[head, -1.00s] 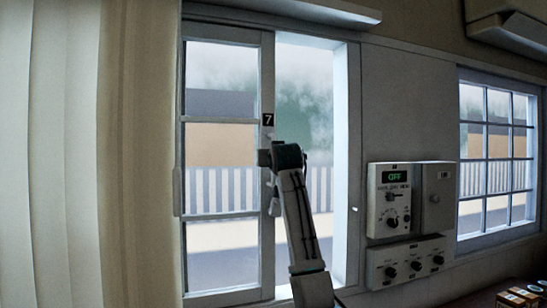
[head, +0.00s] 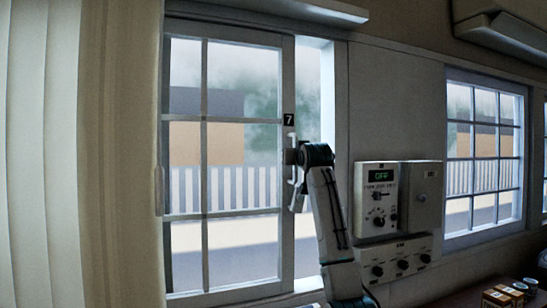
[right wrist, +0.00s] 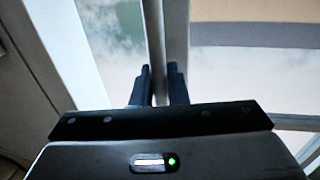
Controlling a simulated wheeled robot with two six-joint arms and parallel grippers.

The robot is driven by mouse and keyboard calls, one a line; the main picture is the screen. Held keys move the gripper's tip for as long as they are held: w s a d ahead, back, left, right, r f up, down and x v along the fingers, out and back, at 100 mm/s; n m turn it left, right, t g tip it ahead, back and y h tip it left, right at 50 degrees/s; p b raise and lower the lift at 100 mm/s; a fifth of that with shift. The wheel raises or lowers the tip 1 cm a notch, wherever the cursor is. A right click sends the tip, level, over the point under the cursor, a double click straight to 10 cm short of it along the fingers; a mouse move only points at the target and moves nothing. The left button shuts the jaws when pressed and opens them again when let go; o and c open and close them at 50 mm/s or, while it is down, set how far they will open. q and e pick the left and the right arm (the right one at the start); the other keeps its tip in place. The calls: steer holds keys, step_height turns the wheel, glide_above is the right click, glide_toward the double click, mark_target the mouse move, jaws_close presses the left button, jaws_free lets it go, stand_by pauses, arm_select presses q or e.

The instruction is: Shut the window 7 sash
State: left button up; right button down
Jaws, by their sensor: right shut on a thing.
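The window 7 sash (head: 243,165) is a white frame with several panes, marked by a black "7" plate (head: 289,119) on its right stile. An open gap (head: 327,90) shows between this stile and the right jamb (head: 340,110), so the sash stands partly open. A white upright handle (head: 292,195) is on the stile. My right gripper (head: 290,157) is shut on the handle at its middle. In the right wrist view both dark fingers (right wrist: 161,85) stand on either side of a narrow upright bar. My left gripper is not in view.
A control box (head: 380,195) reading "OFF" and a knob panel (head: 397,258) are on the wall right of the window, close to my right arm. A second window (head: 486,150) is farther right. Small boxes (head: 503,297) stand at the lower right. A curtain (head: 100,150) hangs at left.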

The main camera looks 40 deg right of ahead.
steer(key=s+d+p, duration=0.1)
steer(key=d, duration=0.3)
steer(key=s+d, duration=0.1)
steer(key=d, duration=0.4)
steer(key=s+d+p, duration=0.1)
steer(key=d, duration=0.4)
steer(key=shift+s+d+r+p, duration=0.1)
steer(key=shift+s+p, duration=0.1)
steer(key=shift+p, duration=0.1)
steer(key=shift+s, duration=0.1)
steer(key=shift+r, duration=0.1)
steer(key=c, duration=1.6)
jaws_free()
steer(key=shift+c, duration=0.2)
steer(key=shift+o, duration=0.5)
steer(key=shift+d, duration=0.3)
steer(key=shift+a+f, duration=0.1)
steer(key=shift+f, duration=0.1)
